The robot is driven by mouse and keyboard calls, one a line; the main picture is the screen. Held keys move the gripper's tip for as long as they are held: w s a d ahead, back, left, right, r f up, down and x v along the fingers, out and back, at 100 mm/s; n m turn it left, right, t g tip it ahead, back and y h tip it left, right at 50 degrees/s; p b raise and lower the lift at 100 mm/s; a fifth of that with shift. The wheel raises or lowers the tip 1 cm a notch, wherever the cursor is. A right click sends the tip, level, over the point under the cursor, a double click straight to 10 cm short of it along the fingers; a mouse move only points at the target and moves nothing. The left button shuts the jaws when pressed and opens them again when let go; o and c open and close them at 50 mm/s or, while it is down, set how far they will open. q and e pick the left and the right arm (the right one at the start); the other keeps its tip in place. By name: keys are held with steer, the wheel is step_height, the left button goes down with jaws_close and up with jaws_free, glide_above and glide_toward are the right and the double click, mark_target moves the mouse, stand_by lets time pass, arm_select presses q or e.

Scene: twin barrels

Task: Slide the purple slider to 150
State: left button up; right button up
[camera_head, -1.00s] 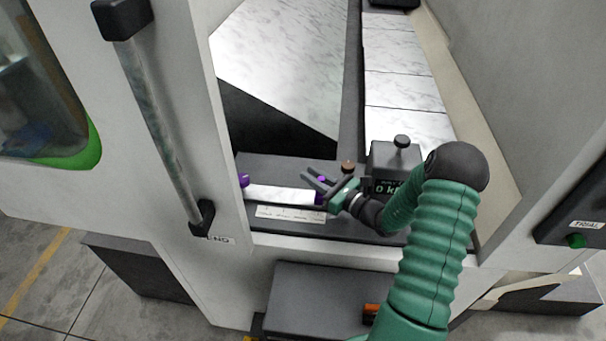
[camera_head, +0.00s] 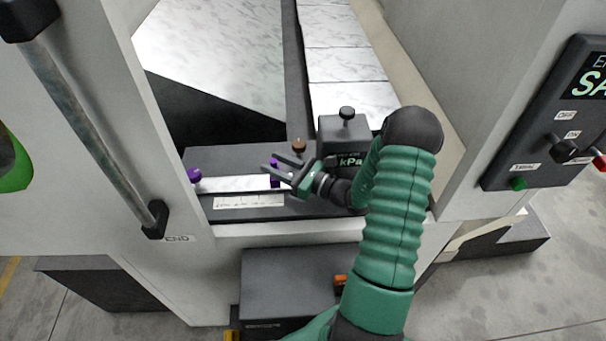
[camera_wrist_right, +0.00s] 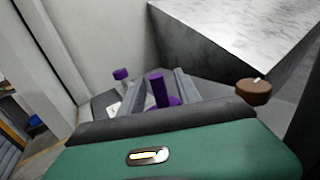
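The purple slider (camera_head: 274,173) stands at the right end of a white strip (camera_head: 232,184) on the dark ledge. A scale label (camera_head: 248,202) lies in front of the strip; its marks are too small to read. My right gripper (camera_head: 274,163) is at the slider with its fingers spread. In the right wrist view the upright purple slider (camera_wrist_right: 159,90) shows between the two grey fingers, with visible gaps, so the gripper looks open around it. Whether a finger touches it I cannot tell. My left gripper is not in view.
A purple knob (camera_head: 194,175) is at the strip's left end. A brown knob (camera_head: 298,146) and a grey kPa gauge box (camera_head: 343,140) stand close behind and right of my gripper. A vertical handle bar (camera_head: 92,125) is at left, a switch panel (camera_head: 550,120) at right.

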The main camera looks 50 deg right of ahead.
steer(key=s, duration=0.4)
steer(key=s+d+b, duration=0.1)
steer(key=s, duration=0.3)
steer(key=s+d, duration=0.1)
steer(key=s, duration=0.4)
steer(key=shift+f, duration=0.15)
steer(key=shift+s, duration=0.3)
